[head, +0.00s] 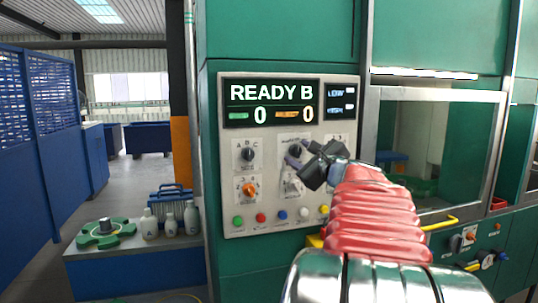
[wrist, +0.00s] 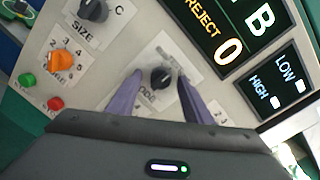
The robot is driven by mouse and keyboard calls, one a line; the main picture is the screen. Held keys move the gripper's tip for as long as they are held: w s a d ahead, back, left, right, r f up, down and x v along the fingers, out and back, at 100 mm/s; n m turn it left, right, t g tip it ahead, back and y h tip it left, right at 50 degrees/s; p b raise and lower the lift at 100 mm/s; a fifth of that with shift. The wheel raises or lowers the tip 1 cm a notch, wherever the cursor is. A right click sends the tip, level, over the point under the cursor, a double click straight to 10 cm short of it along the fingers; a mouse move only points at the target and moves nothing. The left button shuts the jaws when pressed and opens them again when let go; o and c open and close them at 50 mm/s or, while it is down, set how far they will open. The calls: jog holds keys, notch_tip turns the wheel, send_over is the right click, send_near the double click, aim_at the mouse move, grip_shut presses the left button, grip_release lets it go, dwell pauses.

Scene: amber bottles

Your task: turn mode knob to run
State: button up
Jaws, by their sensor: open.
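The control panel (head: 320,150) is a pale plate on a green machine, with a display (head: 272,102) reading "READY B" and two zeros. The mode knob (wrist: 161,77) is black and sits on a white label plate, its lettering partly hidden. In the head view the mode knob (head: 295,151) shows just beyond my fingers. My gripper (wrist: 152,92) is open, with one purple finger on each side of the mode knob; I cannot tell if either touches it. In the head view my gripper (head: 298,163) reaches the panel from the right and covers part of its lower knobs.
A black size knob (wrist: 93,10) and an orange knob (wrist: 61,61) are to the left of the mode knob. Coloured buttons (head: 261,218) line the panel's bottom. Several bottles (head: 170,222) and a green fixture (head: 105,232) stand on a blue bench at left.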

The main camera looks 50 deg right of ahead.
jog(key=shift+w, duration=0.1)
jog(key=shift+c, duration=0.4)
jog(key=c, duration=0.9)
jog(key=shift+a, duration=0.1)
jog(key=shift+c, duration=0.5)
jog(key=shift+n, duration=0.5)
jog(key=n, duration=0.7)
jog(key=shift+f+n+g, duration=0.1)
jog(key=shift+n+g, duration=0.3)
